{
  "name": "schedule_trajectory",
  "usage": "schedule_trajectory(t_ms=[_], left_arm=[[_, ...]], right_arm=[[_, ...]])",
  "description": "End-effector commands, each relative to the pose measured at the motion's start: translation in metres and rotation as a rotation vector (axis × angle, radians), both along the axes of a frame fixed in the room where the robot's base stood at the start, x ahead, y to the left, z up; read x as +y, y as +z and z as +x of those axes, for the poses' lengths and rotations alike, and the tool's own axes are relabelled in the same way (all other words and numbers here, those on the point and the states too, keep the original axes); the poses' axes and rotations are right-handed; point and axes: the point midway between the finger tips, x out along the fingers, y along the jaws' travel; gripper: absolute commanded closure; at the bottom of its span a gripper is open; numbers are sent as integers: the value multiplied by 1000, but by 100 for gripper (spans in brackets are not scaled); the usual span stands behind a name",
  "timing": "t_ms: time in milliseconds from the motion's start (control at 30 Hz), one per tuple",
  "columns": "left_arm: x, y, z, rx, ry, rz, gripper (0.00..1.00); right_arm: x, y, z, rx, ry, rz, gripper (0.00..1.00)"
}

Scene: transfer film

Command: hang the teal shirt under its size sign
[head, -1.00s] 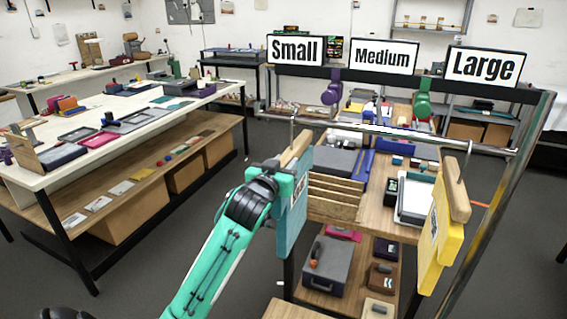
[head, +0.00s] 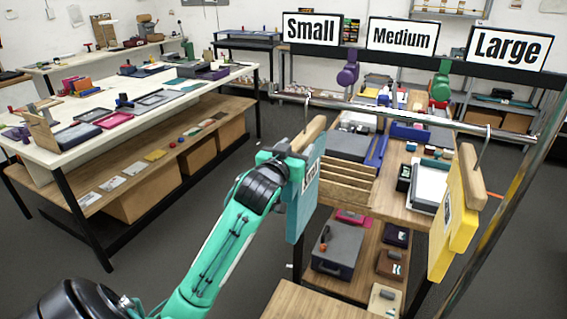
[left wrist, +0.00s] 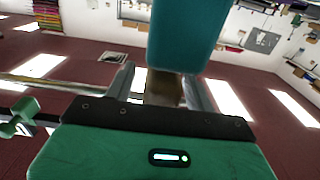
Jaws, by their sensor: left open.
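The teal shirt (head: 304,200) hangs from a wooden hanger (head: 308,134) near the left end of the metal rail (head: 400,117), below the Small sign (head: 311,29). Its hook meets the rail in the picture; whether it rests on it I cannot tell. A white label on the shirt is partly hidden and hard to read. My left gripper (head: 292,152) is open at the hanger. In the left wrist view its fingers (left wrist: 163,90) stand on either side of the wooden hanger, with the teal shirt (left wrist: 185,32) beyond. My right gripper is out of view.
A yellow shirt (head: 452,220) hangs at the rail's right part. The Medium sign (head: 403,37) and Large sign (head: 508,47) stand above. Purple (head: 347,75) and green (head: 440,85) dividers sit between signs. Loaded shelves (head: 345,250) lie behind; a white-topped table (head: 150,105) is left.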

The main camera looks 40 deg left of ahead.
Motion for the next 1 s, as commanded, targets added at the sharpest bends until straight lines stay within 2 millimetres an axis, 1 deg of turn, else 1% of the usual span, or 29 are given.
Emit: schedule_trajectory(t_ms=[67, 433, 467, 500, 800, 1000], left_arm=[[-3, -4, -14, 0, 0, 0, 46], [-23, -3, -96, -3, -1, 1, 46], [-24, 0, -100, 0, -1, 0, 46], [-24, 5, -98, 3, -1, -3, 46], [-27, 5, -107, 2, -2, -7, 46], [-28, 4, -115, 2, -2, -5, 46]], right_arm=[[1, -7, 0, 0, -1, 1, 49], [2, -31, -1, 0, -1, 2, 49], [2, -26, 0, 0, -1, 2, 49], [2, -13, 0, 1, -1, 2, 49], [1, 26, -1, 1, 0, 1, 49], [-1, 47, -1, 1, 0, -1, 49]])
